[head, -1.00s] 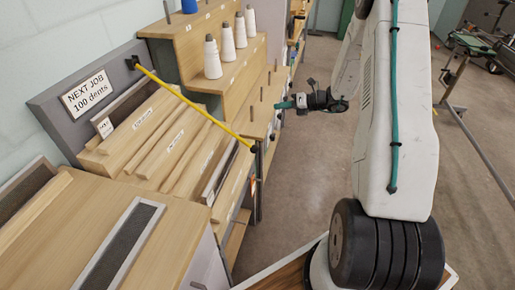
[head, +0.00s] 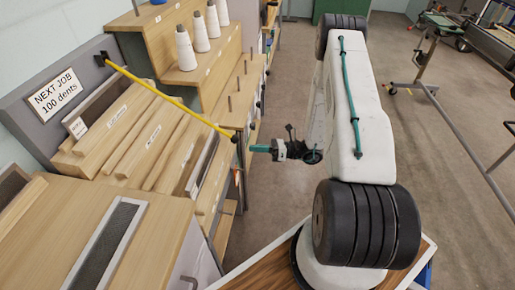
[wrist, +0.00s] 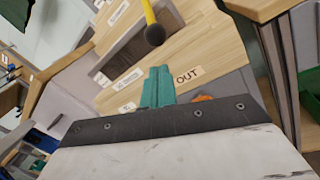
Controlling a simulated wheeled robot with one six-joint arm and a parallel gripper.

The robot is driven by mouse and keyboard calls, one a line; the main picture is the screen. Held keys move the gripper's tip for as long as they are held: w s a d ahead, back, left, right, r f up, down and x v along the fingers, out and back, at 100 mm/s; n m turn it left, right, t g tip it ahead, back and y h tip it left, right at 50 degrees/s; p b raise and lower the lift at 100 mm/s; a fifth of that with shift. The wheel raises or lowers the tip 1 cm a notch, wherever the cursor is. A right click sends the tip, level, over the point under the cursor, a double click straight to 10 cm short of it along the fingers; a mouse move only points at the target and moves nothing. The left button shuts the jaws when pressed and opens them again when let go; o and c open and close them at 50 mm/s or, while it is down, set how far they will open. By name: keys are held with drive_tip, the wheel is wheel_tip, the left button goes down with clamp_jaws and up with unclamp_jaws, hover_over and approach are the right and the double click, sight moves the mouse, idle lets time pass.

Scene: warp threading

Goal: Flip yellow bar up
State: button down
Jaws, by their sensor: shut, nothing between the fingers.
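The yellow bar (head: 165,93) slants down to the right across the wooden racks in the head view. Its upper end meets a dark bracket on the grey back panel. Its lower end has a black knob (head: 234,138) near the rack's front edge. In the wrist view the yellow bar (wrist: 149,12) enters at the top, with its black knob (wrist: 155,35) showing. My gripper (head: 254,148) is shut and empty, with teal fingers just right of and slightly below the knob. In the wrist view the fingers (wrist: 159,76) are together below the knob, apart from it.
Stepped wooden shelves (head: 190,75) with white thread cones (head: 185,48) stand behind the bar. A sign reading "NEXT JOB 100 dents" (head: 55,93) is on the back panel. An "OUT" label (wrist: 187,76) lies beside the fingers. Open floor (head: 275,100) lies right of the racks.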

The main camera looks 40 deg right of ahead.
drive_tip(key=x, duration=0.6)
drive_tip(key=shift+w+a, duration=0.3)
